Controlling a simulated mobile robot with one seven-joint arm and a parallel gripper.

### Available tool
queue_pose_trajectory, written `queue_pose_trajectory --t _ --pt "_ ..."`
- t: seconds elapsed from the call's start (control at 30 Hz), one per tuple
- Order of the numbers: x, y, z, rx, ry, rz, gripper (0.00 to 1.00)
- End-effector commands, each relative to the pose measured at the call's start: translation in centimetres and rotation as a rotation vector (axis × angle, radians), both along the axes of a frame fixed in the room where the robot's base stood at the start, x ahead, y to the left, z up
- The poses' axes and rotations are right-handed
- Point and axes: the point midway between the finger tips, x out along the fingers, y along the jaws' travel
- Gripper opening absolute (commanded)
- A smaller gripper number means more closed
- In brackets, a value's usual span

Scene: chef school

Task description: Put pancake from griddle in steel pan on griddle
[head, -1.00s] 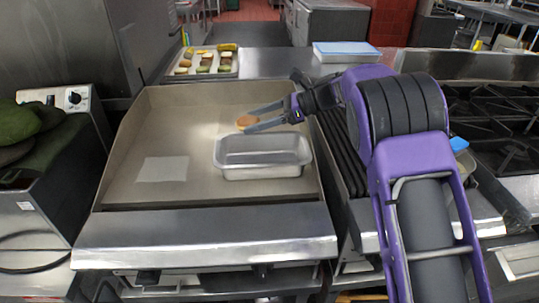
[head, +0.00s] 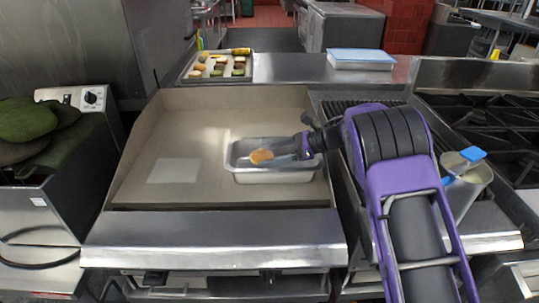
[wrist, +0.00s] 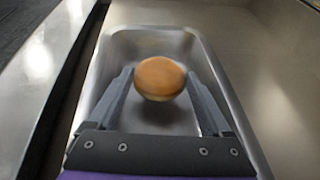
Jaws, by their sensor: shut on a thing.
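The pancake (head: 259,157) is a small round orange-brown disc. It also shows in the wrist view (wrist: 160,78), between the two finger ends. My gripper (head: 268,155) is shut on the pancake, and its fingers (wrist: 158,80) reach in from the right in the head view. The steel pan (head: 275,177) is a shallow rectangular tray on the griddle (head: 205,122). The pancake is within the pan's outline in both views; the wrist view shows the pan's rim (wrist: 222,80) around it. I cannot tell whether the pancake touches the pan floor.
A pale square (head: 174,171) lies on the griddle's left part. A tray (head: 216,68) of several food pieces stands behind the griddle, with a blue-lidded container (head: 347,55) to its right. A burner range (head: 490,110) is at the right.

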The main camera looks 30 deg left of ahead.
Motion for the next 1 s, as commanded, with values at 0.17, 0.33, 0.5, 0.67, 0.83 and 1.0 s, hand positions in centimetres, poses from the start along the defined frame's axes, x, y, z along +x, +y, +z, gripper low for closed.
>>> queue_pose_trajectory --t 0.17,0.33,0.5,0.67,0.83,1.0 --pt "0.0 0.0 -0.4 0.0 0.0 0.0 0.21" --pt "0.0 0.0 -0.8 0.0 0.001 0.0 0.21" --pt "0.0 0.0 -1.2 -0.001 0.0 0.0 0.21" --pt "0.0 0.0 -1.2 -0.001 0.0 0.0 0.21" --pt "0.0 0.0 -1.2 -0.001 0.0 0.0 1.0" --pt "0.0 0.0 -1.2 -0.001 0.0 0.0 1.0"
